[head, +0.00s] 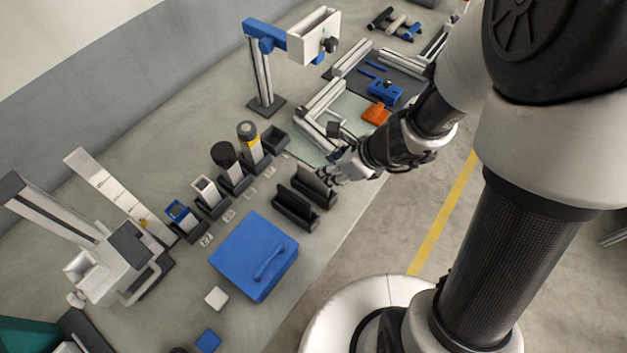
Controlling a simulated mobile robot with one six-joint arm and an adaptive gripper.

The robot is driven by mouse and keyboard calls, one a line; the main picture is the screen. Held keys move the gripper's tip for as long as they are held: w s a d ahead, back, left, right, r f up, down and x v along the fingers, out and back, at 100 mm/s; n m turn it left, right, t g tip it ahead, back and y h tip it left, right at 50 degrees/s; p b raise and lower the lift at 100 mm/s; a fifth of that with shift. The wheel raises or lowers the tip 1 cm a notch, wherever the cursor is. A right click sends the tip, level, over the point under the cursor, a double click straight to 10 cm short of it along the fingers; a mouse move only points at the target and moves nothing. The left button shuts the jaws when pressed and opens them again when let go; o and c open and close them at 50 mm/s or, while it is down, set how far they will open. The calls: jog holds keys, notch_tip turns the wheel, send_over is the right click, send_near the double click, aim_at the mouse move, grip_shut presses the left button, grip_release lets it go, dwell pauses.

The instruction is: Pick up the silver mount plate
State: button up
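My gripper (331,171) is over the bench's front edge, small and seen from behind, at the rear black slotted holder. Whether its fingers are open or shut does not show clearly. A thin greyish plate (308,178) stands upright in that rear black holder (322,197), just left of and below my fingertips. It may be the silver mount plate, but its colour and shape are too small to be sure. I cannot tell whether my fingers touch it. A second black holder (294,212) stands in front and looks empty.
A blue lidded box (250,255) is nearer on the bench, with a small white square (216,297) beside it. An aluminium frame (318,115) and an orange block (376,114) are beyond my gripper.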

aim_at(314, 182)
jog(key=b+x, duration=0.3)
jog(key=x, duration=0.5)
jog(key=shift+w+a+f+b, duration=0.15)
jog(key=shift+a+b, duration=0.2)
jog(key=shift+b, duration=0.05)
jog(key=shift+c, duration=0.3)
grip_shut()
